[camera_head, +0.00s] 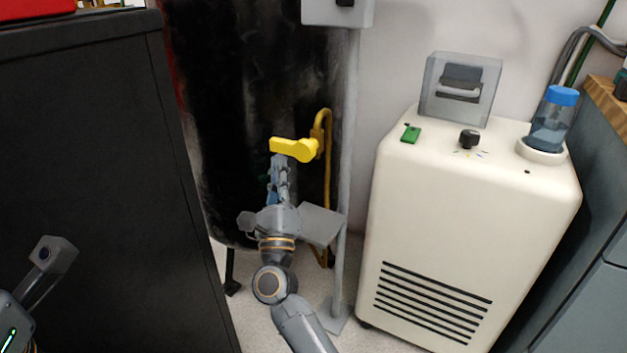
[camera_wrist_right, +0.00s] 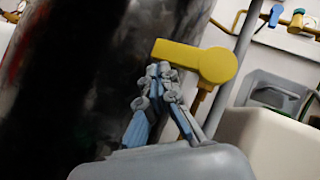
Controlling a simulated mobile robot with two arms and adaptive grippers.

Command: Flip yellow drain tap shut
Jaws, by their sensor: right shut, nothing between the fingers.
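The yellow drain tap (camera_head: 293,149) is on the front right of the dark tank, in the middle of the head view. Its handle sticks out to the left, about level, from a brass-coloured pipe (camera_head: 327,135). In the right wrist view the yellow handle (camera_wrist_right: 190,58) lies just past the fingertips. My right gripper (camera_head: 279,163) is shut and empty, with its tips right below the handle; whether they touch it I cannot tell. It also shows in the right wrist view (camera_wrist_right: 159,72). Part of my left arm shows at the lower left of the head view; its fingers cannot be made out.
The dark tank (camera_head: 250,60) stands behind my right gripper. A grey post (camera_head: 346,170) runs upright just right of the pipe. A cream machine (camera_head: 455,235) with a blue-capped bottle (camera_head: 553,120) stands on the right. A dark cabinet (camera_head: 90,180) fills the left.

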